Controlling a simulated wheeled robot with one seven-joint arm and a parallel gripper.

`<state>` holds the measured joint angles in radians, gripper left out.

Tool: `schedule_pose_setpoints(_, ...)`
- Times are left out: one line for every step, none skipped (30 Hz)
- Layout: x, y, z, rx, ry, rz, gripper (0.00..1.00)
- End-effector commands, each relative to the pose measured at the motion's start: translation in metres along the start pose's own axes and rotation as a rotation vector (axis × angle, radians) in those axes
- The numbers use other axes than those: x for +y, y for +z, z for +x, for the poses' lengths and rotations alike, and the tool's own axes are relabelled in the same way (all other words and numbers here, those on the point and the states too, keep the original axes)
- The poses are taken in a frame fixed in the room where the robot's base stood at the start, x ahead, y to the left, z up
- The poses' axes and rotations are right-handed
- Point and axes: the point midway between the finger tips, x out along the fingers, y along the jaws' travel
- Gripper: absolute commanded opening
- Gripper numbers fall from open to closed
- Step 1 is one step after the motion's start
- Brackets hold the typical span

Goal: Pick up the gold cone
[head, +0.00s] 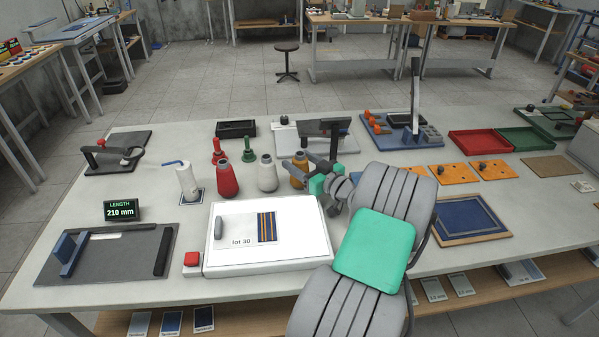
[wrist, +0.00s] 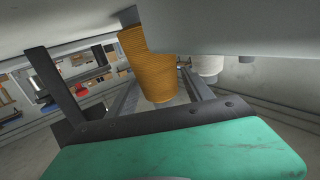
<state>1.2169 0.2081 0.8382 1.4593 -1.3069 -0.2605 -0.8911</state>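The gold cone (head: 298,170) stands on the table behind the white board, to the right of the white cone (head: 267,173). In the wrist view the gold cone (wrist: 154,70) is ridged and lies between my two fingers. My gripper (head: 312,168) is at the gold cone, and its dark fingers partly hide the cone in the head view. In the wrist view my gripper (wrist: 160,92) looks open, with narrow gaps between the fingers and the cone. I see no clear contact.
A red cone (head: 224,179) stands left of the white cone. Red and green handled objects (head: 248,150) stand behind them. The white lot board (head: 225,258) lies in front. A blue fixture with a tall post (head: 409,132) stands at the back right.

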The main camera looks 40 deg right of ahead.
Motion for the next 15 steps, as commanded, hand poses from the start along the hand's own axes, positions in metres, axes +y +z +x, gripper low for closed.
schedule_pose_setpoints(-0.0001,-0.0001,0.0,0.0,0.0,0.0,0.55)
schedule_pose_setpoints(-0.0001,-0.0001,0.0,0.0,0.0,0.0,0.52)
schedule_pose_setpoints(-0.0002,-0.0001,0.0,0.0,0.0,0.0,0.49)
schedule_pose_setpoints(-0.0002,-0.0001,-0.0001,0.0,0.0,0.0,0.46)
schedule_pose_setpoints(-0.0002,-0.0001,-0.0001,0.0,0.0,0.0,0.44)
schedule_pose_setpoints(-0.0002,-0.0001,-0.0001,0.0,-0.001,0.0,0.41)
schedule_pose_setpoints(-0.0002,-0.0001,-0.0001,0.0,-0.001,0.0,0.38)
schedule_pose_setpoints(-0.0002,-0.0001,-0.0001,0.0,-0.001,0.0,0.36)
schedule_pose_setpoints(-0.0002,-0.0001,-0.0001,0.0,-0.001,0.0,0.33)
schedule_pose_setpoints(-0.0003,-0.0001,-0.0001,0.0,-0.001,0.0,0.3)
schedule_pose_setpoints(-0.0003,-0.0001,-0.0001,0.0,-0.001,0.0,0.28)
schedule_pose_setpoints(-0.0003,-0.0001,-0.0001,0.0,-0.001,0.0,0.24)
schedule_pose_setpoints(-0.0003,-0.0001,-0.0001,0.0,-0.001,0.0,0.22)
schedule_pose_setpoints(-0.0003,-0.0001,-0.0001,0.0,-0.001,0.0,0.19)
schedule_pose_setpoints(-0.0003,-0.0001,-0.0001,0.0,-0.001,0.0,0.16)
